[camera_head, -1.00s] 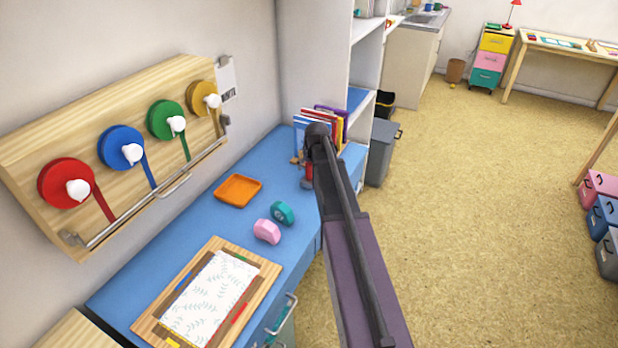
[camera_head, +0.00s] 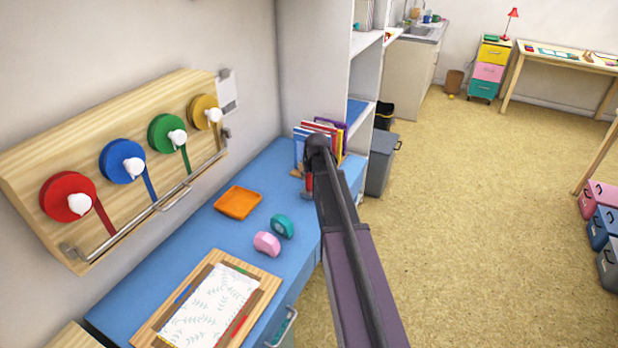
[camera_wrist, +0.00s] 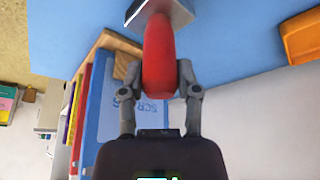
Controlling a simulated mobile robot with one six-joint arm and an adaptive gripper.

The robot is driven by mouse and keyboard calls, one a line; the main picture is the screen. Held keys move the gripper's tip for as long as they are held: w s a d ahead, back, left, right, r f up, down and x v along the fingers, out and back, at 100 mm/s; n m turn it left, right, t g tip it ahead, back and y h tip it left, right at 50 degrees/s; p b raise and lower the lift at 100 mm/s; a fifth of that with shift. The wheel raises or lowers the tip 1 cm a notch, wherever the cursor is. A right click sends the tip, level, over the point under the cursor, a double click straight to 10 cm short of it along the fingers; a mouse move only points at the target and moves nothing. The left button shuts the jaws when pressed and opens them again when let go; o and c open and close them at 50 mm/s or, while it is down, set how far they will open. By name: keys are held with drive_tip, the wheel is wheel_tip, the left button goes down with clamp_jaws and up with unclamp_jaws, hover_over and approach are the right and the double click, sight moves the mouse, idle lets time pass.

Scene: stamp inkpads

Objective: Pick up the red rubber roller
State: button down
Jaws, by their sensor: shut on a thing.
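The red rubber roller (camera_wrist: 160,62) is between the two fingers of my gripper (camera_wrist: 160,76) in the wrist view. Its rounded red part is clasped from both sides, and a dark and pale block-like end shows at the top of the picture over the blue desk top. In the head view only a small red part of the roller (camera_head: 308,183) shows beside my arm, near the desk's right end. My arm hides the fingers there. I cannot tell whether the roller touches the desk.
Books in a wooden holder (camera_wrist: 107,40) stand very close to my gripper. The blue desk (camera_head: 270,180) bears an orange tray (camera_head: 238,202), a teal dispenser (camera_head: 283,226), a pink one (camera_head: 266,243) and a wooden board (camera_head: 150,328). A white shelf (camera_head: 312,60) rises behind.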

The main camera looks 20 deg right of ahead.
drive_tip(key=shift+r+p, duration=1.35)
drive_tip(key=shift+r, duration=0.2)
drive_tip(key=s+a+r+p, duration=0.1)
drive_tip(key=s+a, duration=0.1)
drive_tip(key=s, duration=1.4)
